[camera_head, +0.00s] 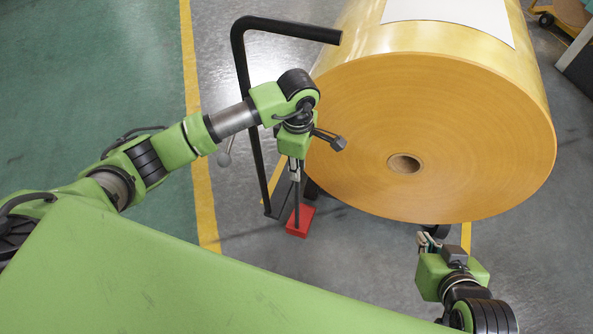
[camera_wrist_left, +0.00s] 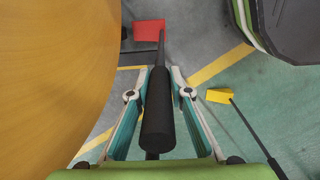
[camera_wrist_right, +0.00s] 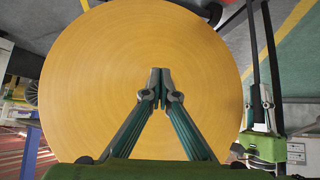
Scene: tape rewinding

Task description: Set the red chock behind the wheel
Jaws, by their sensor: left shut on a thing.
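The red chock (camera_head: 300,220) is at the floor below my left gripper (camera_head: 295,165), at the end of a thin black rod. In the left wrist view the chock (camera_wrist_left: 149,30) is at the top, and my left gripper (camera_wrist_left: 159,75) is shut around the rod's thick black grip (camera_wrist_left: 158,110). A dark wheel (camera_head: 312,190) shows partly under the roll, close beside the chock; whether they touch cannot be told. My right gripper (camera_wrist_right: 160,72) is shut and empty in front of the roll's face. It also shows at lower right in the head view (camera_head: 428,240).
The large yellow roll (camera_head: 470,130) fills the upper right, above the wheels. A black bar handle (camera_head: 245,100) stands left of it. A yellow chock (camera_wrist_left: 218,96) with a black rod lies on the green floor. Yellow lines (camera_head: 190,80) mark the floor.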

